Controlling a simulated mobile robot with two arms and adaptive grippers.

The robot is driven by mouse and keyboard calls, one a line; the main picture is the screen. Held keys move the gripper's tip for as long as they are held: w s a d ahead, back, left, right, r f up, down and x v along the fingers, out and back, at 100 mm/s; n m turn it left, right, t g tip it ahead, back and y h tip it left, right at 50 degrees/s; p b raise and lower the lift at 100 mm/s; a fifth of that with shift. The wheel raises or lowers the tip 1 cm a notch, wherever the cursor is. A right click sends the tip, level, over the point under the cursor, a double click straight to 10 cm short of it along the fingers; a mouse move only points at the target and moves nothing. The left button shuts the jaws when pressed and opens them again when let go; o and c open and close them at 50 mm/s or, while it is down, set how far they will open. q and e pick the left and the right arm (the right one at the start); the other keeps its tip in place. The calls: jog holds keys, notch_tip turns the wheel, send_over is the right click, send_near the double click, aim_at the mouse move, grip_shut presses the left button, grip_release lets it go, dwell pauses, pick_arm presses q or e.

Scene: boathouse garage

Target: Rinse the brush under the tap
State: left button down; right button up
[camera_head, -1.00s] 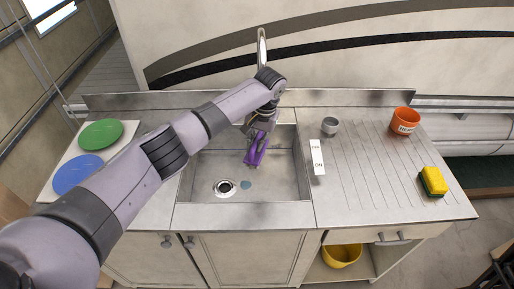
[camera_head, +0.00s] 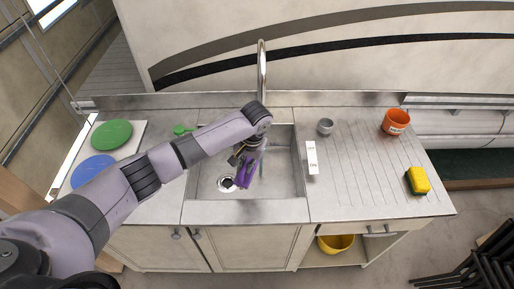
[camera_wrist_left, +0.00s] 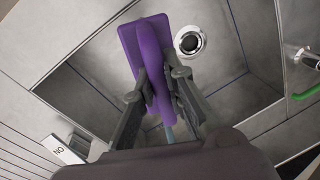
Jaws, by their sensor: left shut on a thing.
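My left gripper (camera_head: 248,162) is low in the metal sink (camera_head: 288,209), shut on the purple brush (camera_head: 243,179). In the left wrist view the purple brush (camera_wrist_left: 150,58) lies between the two fingers (camera_wrist_left: 158,95), with its wide end beyond them. Bristles cannot be made out. The drain (camera_head: 227,183) is close to the brush's left. The chrome tap (camera_head: 262,68) rises behind the sink; my wrist hides what lies below it. A pale blue streak (camera_wrist_left: 169,133) by the fingers may be water. A green handle (camera_head: 183,129) sits at the sink's back left. My right gripper is out of view.
A white OFF/ON plate (camera_head: 312,157) lies right of the sink. Green (camera_head: 111,134) and blue (camera_head: 93,170) discs lie left. A yellow bucket (camera_head: 336,244) is below.

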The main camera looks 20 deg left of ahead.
pick_arm(q)
jog(key=shift+s, duration=0.3)
jog(key=shift+s+a+r, duration=0.1)
jog(key=shift+s+r, duration=0.4)
jog(key=shift+s, duration=0.3)
jog(key=shift+s+a+r, duration=0.15)
jog(key=shift+s+r, duration=0.35)
jog(key=shift+s, duration=0.35)
jog(key=shift+s+a+r, duration=0.1)
jog(key=shift+s+r, duration=0.4)
jog(key=shift+s, duration=0.3)
